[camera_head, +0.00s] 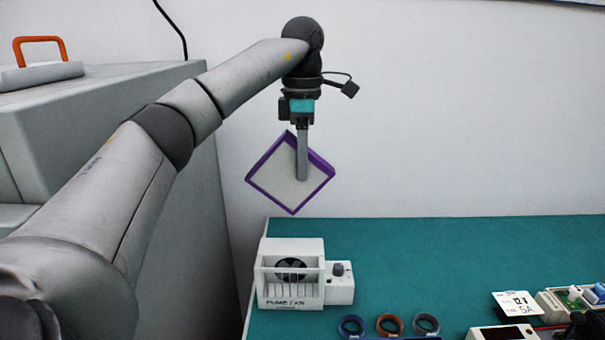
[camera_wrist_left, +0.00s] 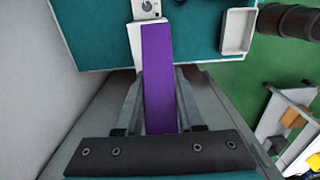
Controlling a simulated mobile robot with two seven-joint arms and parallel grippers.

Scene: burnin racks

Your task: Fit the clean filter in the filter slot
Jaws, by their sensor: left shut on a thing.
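The clean filter (camera_head: 283,183) is a flat white square panel with a purple frame. It hangs in the air tilted like a diamond, above and behind the fume fan unit. My left gripper (camera_head: 302,175) points down and is shut on the filter. In the left wrist view the filter's purple edge (camera_wrist_left: 160,75) lies between the two fingers (camera_wrist_left: 159,110). The white fan unit (camera_head: 291,290) stands at the left end of the green bench, with a dark round fan behind a slotted front. The filter slot itself cannot be made out clearly. My right gripper is not in view.
Blue, orange and grey rings (camera_head: 389,325) lie at the bench front. A small white card (camera_head: 517,304) and electronic devices are at the right. A grey cabinet (camera_head: 110,110) stands left. The green bench top (camera_head: 450,255) is clear at the back.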

